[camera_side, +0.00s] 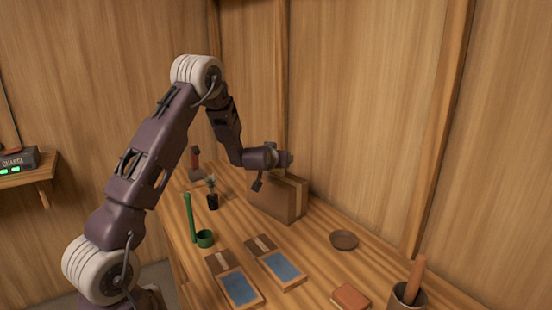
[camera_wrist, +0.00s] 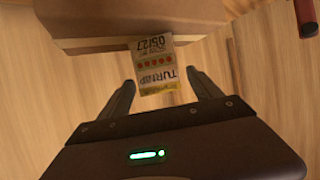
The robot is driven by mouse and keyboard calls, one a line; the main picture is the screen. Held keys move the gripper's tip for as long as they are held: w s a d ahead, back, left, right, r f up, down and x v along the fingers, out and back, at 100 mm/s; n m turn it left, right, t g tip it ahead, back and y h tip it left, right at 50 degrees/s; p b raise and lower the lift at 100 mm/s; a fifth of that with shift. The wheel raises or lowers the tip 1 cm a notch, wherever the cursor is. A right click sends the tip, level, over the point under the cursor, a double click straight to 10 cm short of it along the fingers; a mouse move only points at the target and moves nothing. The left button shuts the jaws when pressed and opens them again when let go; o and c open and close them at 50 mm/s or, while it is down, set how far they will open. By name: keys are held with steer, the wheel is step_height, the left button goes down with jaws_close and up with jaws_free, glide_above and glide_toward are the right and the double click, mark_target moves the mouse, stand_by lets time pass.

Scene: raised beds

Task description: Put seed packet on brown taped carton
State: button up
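The seed packet (camera_wrist: 157,68), a pale card with a red-dotted band and the words TURNIP and 05/27, shows upside down in the wrist view. It lies across the picture edge of the brown taped carton (camera_wrist: 130,17); whether it rests on it I cannot tell. My gripper (camera_wrist: 161,75) has its two fingers on either side of the packet, with narrow gaps showing beside it, so it looks open. In the side view my gripper (camera_side: 278,162) is just above the carton (camera_side: 270,201), which stands on the bench near the wall. The packet is not clear there.
On the bench are a dark red-headed tool (camera_side: 195,160), a small black pot (camera_side: 212,201), a green stake and ring (camera_side: 204,239), two blue-panelled frames (camera_side: 240,287), a brown dish (camera_side: 343,239), a reddish block (camera_side: 350,297) and a pot with a wooden handle (camera_side: 408,297). The wall is close behind the carton.

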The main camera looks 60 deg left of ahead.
steer(key=shift+s+d+r, duration=0.15)
steer(key=shift+d+r, duration=0.05)
steer(key=shift+r, duration=0.1)
steer(key=s+d+r+m+h, duration=0.2)
steer(key=s+d+r+h, duration=0.15)
steer(key=s+d, duration=0.45)
steer(key=s+d+r+m+h, duration=0.1)
steer(key=s+d+r+h, duration=0.2)
steer(key=d, duration=0.8)
steer(key=s+d+r+m+h, duration=0.2)
steer(key=s+d+r, duration=0.3)
steer(key=d, duration=0.5)
steer(key=s+d+f+m+g, duration=0.1)
steer(key=s+d+m+g, duration=0.1)
steer(key=s, duration=0.8)
steer(key=s+d+f+m+g+h, duration=0.1)
steer(key=s+d+m+g, duration=0.1)
steer(key=s, duration=0.8)
steer(key=shift+d+f, duration=0.3)
steer(key=shift+d, duration=0.3)
